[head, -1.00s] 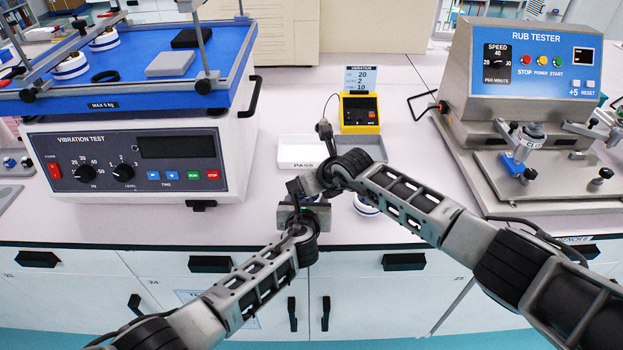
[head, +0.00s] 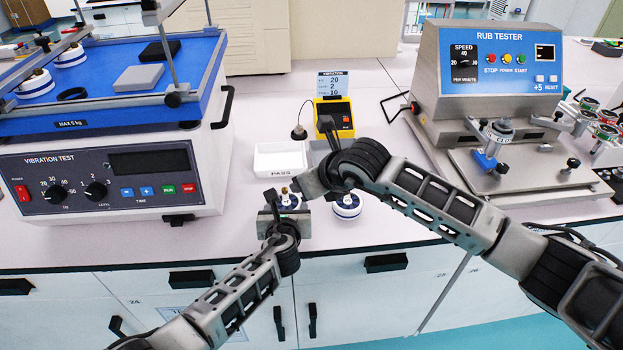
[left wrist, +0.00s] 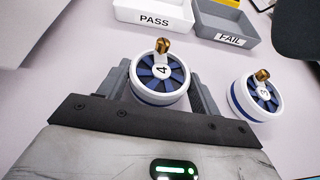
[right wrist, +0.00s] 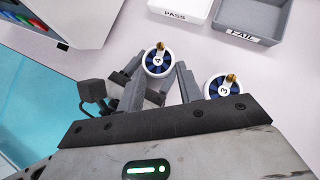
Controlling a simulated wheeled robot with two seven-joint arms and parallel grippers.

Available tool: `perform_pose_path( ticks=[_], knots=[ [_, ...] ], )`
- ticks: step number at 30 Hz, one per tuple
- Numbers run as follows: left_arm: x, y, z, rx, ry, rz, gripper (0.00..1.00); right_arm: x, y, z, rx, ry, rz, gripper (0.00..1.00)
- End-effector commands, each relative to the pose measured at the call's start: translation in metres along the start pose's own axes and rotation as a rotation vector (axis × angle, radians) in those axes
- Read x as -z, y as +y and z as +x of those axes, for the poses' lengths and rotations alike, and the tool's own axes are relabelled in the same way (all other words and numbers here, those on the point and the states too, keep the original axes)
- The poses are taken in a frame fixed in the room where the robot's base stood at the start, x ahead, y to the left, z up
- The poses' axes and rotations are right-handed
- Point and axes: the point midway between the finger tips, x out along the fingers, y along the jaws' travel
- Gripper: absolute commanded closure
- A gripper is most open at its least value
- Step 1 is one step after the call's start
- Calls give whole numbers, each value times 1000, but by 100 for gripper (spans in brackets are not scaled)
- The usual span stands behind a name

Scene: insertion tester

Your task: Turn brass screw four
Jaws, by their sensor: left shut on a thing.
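The round white and blue unit marked 4 (left wrist: 160,82) has a brass screw (left wrist: 162,46) standing up near its rim. My left gripper (head: 285,208) is shut on this unit, one finger on each side. The unit also shows in the right wrist view (right wrist: 157,62). My right gripper (right wrist: 160,70) is open and empty; its fingers lie either side of unit 4 in its own view. In the head view the right gripper (head: 304,187) is just right of the screw, and its fingertips are hard to make out. Whether it touches the screw I cannot tell.
A similar unit marked 3 (left wrist: 256,97) stands just to the right. Behind are a white PASS tray (head: 280,160), a grey FAIL tray (left wrist: 228,24) and a yellow vibration meter (head: 335,116). The vibration tester (head: 110,180) is left; the rub tester (head: 490,75) is right.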

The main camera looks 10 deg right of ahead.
Motion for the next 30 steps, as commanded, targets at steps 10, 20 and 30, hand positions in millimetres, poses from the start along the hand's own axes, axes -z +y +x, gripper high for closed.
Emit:
perform_pose_path(
  ticks=[10, 20, 30],
  knots=[
    [1, 0, 0, 1, 2, -1, 61, 1, 0, -16, 0, 2, 1, 65],
    [1, 0, 0, 0, 2, -1, 61, -10, -1, -8, 1, 58, 3, 65],
    [1, 0, 0, 0, 2, -1, 61, -49, 0, 1, 1, 347, 1, 65]
  ],
)
